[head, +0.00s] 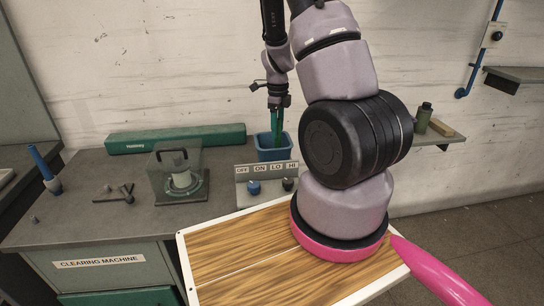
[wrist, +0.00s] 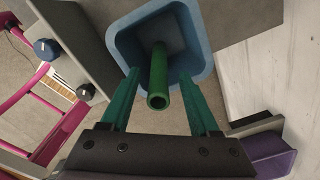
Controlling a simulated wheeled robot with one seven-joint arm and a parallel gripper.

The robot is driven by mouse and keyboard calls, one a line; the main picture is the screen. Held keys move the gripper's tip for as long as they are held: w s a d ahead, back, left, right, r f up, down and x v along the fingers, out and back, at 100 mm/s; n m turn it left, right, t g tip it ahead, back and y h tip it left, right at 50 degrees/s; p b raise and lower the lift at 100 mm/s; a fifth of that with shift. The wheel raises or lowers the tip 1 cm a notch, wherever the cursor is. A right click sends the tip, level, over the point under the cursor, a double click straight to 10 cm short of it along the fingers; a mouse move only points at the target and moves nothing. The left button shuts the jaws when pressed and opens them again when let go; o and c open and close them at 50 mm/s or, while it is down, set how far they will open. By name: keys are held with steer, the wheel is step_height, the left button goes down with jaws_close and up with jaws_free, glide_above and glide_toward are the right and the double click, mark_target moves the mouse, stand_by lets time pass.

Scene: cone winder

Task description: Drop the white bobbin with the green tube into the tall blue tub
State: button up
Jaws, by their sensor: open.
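The tall blue tub (head: 273,154) stands at the back of the bench, beside the control panel. In the wrist view its square blue rim (wrist: 205,75) lies straight below my gripper (wrist: 158,76). A green tube (wrist: 158,78) reaches from the tub's opening up between my two teal fingers, near end toward the camera. The fingers are spread, with gaps on both sides of the tube. I see no white winding on the tube; its far end is inside the tub. In the head view my gripper (head: 278,118) points down over the tub.
A grey clearing machine (head: 178,175) with a pale round part stands left of the control panel (head: 266,183). A long green box (head: 175,139) lies along the wall. A wooden-topped board (head: 235,255) is in front. A dark green bottle (head: 423,118) stands on a shelf at right.

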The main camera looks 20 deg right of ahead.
step_height(320, 180, up, 10)
steer(key=shift+r, duration=0.2)
stand_by(0.3)
steer(key=shift+a+r, duration=0.15)
steer(key=shift+r, duration=0.05)
steer(key=s+a+r+n+t+y, duration=0.1)
steer(key=s+a+r+n, duration=0.15)
steer(key=r+n, duration=0.2)
steer(key=s+a+r+n+t, duration=0.1)
steer(key=s+a+r+n, duration=0.15)
steer(key=r, duration=0.35)
steer(key=s+a+r+n+t+y, duration=0.1)
steer(key=s+a+r+n+t, duration=0.15)
steer(key=r+n, duration=0.2)
steer(key=s+a+r+n+t, duration=0.1)
steer(key=s+a+r+n, duration=0.1)
steer(key=s+r+n, duration=0.2)
steer(key=s+a+r+n+t, duration=0.1)
steer(key=s+a+r+n, duration=0.2)
steer(key=s+r+n, duration=0.2)
steer(key=s+n, duration=0.3)
steer(key=shift+a+t, duration=0.25)
steer(key=shift+t, duration=0.1)
steer(key=shift+s, duration=0.1)
